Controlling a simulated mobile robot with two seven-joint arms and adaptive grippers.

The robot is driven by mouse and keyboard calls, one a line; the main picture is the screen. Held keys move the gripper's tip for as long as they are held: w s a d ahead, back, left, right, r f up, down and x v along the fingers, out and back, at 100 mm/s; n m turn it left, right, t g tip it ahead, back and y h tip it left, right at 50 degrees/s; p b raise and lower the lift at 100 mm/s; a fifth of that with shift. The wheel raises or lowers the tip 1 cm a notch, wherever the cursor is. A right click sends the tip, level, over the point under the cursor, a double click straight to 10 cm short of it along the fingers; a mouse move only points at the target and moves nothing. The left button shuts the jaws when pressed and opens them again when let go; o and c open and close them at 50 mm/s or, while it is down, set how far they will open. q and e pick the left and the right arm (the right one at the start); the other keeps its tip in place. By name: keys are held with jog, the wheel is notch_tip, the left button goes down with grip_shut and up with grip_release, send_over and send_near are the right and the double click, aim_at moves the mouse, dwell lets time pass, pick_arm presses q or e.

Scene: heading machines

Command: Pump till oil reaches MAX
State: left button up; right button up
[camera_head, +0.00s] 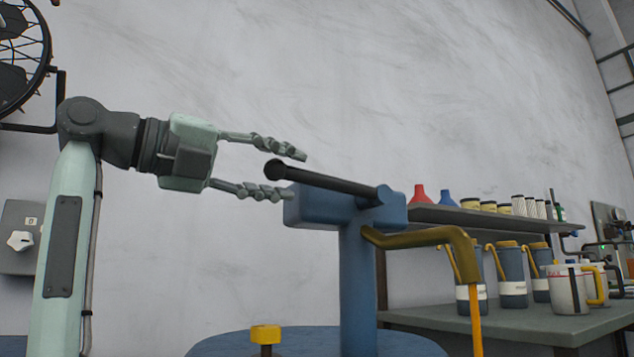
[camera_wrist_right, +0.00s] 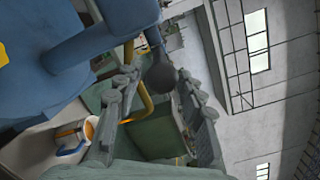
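The blue oil pump (camera_head: 357,270) stands upright on a blue drum (camera_head: 215,347). Its dark lever (camera_head: 330,182) slopes up to the left and ends in a round knob (camera_head: 273,169); the knob also shows in the right wrist view (camera_wrist_right: 160,76). My right gripper (camera_head: 294,174) is open, with one finger above and one below the lever's knob end, apparently not closed on it. An orange stream (camera_head: 475,315) hangs below the brass spout (camera_head: 425,239). A white jug (camera_wrist_right: 68,137) with orange inside shows in the wrist view; its MAX mark is not readable. My left gripper is not in view.
A bench (camera_head: 535,325) at the right holds several blue containers and white jugs (camera_head: 568,290). A shelf (camera_head: 480,217) above it carries red and blue bottles and small cans. A yellow cap (camera_head: 265,334) sticks up from the drum. A fan (camera_head: 20,55) hangs at upper left.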

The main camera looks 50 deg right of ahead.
aim_at(314, 179)
jog(key=d, duration=0.3)
jog(key=s+d+b, duration=0.1)
jog(key=d, duration=0.1)
jog(key=shift+s+d, duration=0.1)
jog(key=shift+d, duration=0.3)
jog(key=shift+c, duration=0.6)
grip_shut()
